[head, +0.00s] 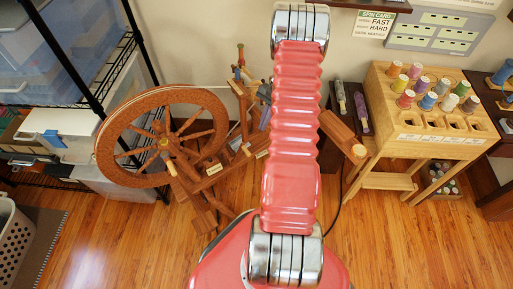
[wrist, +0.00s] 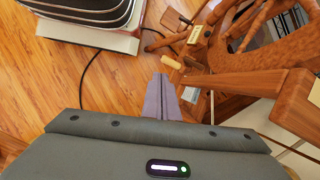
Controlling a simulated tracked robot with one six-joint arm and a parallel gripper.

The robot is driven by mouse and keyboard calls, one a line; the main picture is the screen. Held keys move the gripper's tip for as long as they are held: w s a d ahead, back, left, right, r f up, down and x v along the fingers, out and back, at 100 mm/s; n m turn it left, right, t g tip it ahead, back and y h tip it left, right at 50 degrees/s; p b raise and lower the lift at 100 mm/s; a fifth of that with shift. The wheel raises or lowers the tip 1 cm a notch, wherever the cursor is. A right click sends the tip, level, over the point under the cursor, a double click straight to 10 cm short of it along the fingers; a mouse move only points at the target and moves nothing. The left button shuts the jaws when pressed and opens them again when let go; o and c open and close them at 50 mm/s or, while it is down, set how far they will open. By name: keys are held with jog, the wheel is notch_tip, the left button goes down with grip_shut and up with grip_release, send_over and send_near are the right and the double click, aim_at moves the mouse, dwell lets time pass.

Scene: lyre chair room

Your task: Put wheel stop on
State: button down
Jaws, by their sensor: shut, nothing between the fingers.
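A wooden spinning wheel (head: 112,128) stands at the left centre in the head view, its large spoked rim facing me. In the wrist view its spoked wheel (wrist: 243,38) and wooden frame (wrist: 240,84) fill the right side. A small pale wooden peg (wrist: 172,62) lies just beyond my fingertips, beside a small pale label (wrist: 195,35). I cannot tell whether the peg is the wheel stop. My gripper (wrist: 161,80) is shut and empty, pointing toward the peg and apparently apart from it. In the head view my arm hides most of the gripper's surroundings.
A wooden spool rack (head: 430,120) with several coloured spools stands at the right. A black wire shelf (head: 75,60) with bins is at the left, above a white basket (head: 14,240). A dark cable (wrist: 85,85) lies on the wooden floor (wrist: 45,75).

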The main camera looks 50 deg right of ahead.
jog(key=s+d+f+m+t, duration=0.1)
jog(key=d+f+m, duration=0.2)
jog(key=d+f, duration=0.2)
notch_tip(320, 180, down, 2)
jog(key=shift+f+m+y, duration=0.25)
jog(key=shift+m+y, duration=0.15)
jog(key=shift+a, duration=0.1)
jog(key=w+a+f, duration=0.2)
jog(key=a+f, duration=0.5)
jog(key=a, duration=0.1)
jog(key=shift+a+f, duration=0.15)
jog(key=shift+f, duration=0.2)
jog(key=shift+w, duration=0.1)
